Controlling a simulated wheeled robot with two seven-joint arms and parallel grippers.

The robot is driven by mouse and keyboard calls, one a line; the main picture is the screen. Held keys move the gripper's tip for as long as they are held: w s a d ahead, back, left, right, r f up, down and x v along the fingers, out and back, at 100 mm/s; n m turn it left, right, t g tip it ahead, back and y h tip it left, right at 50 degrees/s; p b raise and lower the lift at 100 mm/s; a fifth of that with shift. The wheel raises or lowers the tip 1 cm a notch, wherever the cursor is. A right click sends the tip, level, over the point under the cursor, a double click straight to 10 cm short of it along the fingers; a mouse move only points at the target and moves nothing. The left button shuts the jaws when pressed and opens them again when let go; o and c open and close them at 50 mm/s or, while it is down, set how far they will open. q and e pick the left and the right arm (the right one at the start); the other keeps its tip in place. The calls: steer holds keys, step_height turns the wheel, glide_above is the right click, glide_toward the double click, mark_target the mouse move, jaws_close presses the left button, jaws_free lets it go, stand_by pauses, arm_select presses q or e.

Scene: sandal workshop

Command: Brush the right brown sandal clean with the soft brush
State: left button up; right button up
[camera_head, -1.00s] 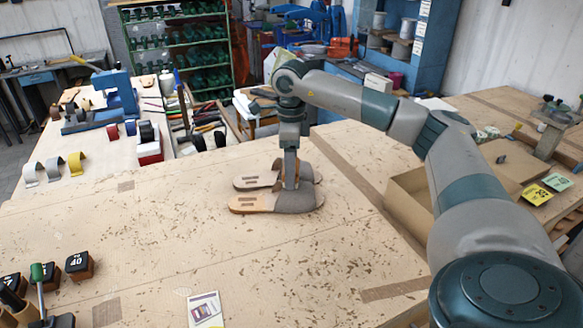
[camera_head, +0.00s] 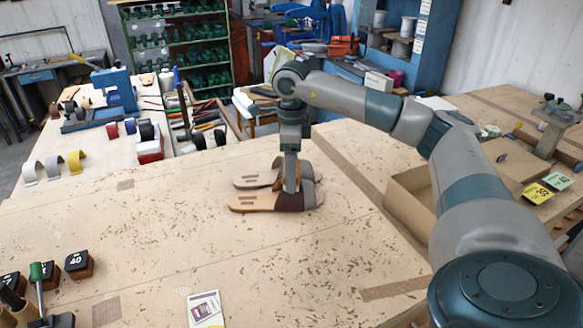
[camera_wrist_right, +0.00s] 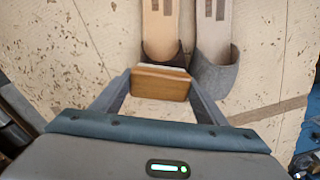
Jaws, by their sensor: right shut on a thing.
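Two sandals lie side by side on the bench. The nearer one (camera_head: 255,203) has a tan footbed and a dark brown strap (camera_wrist_right: 160,52). The farther one (camera_head: 252,182) has a paler footbed and a dusty grey strap (camera_wrist_right: 214,77). My right gripper (camera_head: 291,186) points down over the sandals' strap ends. In the right wrist view it is shut on the soft brush (camera_wrist_right: 160,84), a wooden block with a pale edge, right at the brown strap. I cannot tell whether the bristles touch it. My left gripper is not in view.
A cardboard box (camera_head: 408,205) stands to the right of the sandals. Black-topped blocks (camera_head: 79,265) and a green-handled tool (camera_head: 37,275) are at the near left. A small card (camera_head: 206,309) lies at the front. The bench (camera_head: 180,235) left of the sandals is clear.

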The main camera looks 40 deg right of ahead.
steer(key=shift+s+a, duration=0.25)
steer(key=shift+s, duration=0.05)
steer(key=shift+r+p, duration=2.5)
steer(key=shift+r, duration=1.55)
